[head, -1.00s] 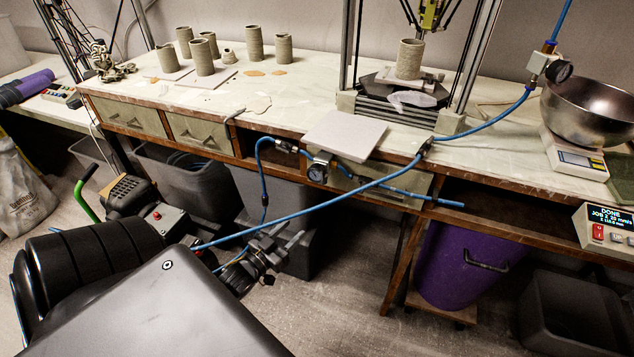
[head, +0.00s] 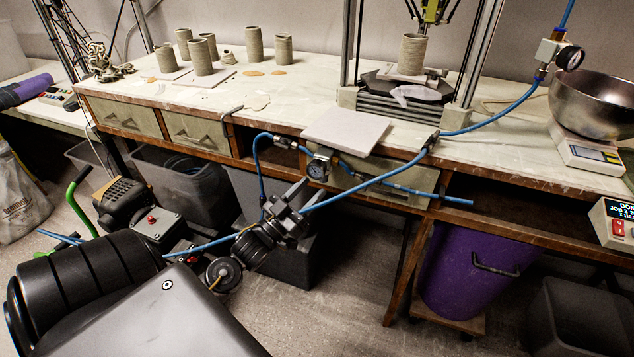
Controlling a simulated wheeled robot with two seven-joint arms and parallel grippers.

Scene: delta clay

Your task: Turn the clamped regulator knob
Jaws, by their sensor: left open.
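A regulator (head: 322,156) with a round, pale-faced gauge (head: 317,169) sits at the front edge of the workbench, in front of the drawer, with blue hose on both sides of it. Its knob is too small to tell apart from the body and fittings. My left gripper (head: 291,199) is open and empty, below and to the left of the gauge, apart from it. Its fingers point up towards the bench edge. My right gripper is not in view.
A blue hose (head: 380,180) crosses in front of the drawers, near my left gripper. A white board (head: 346,131) lies on the bench above the regulator. A purple bin (head: 460,265) stands below.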

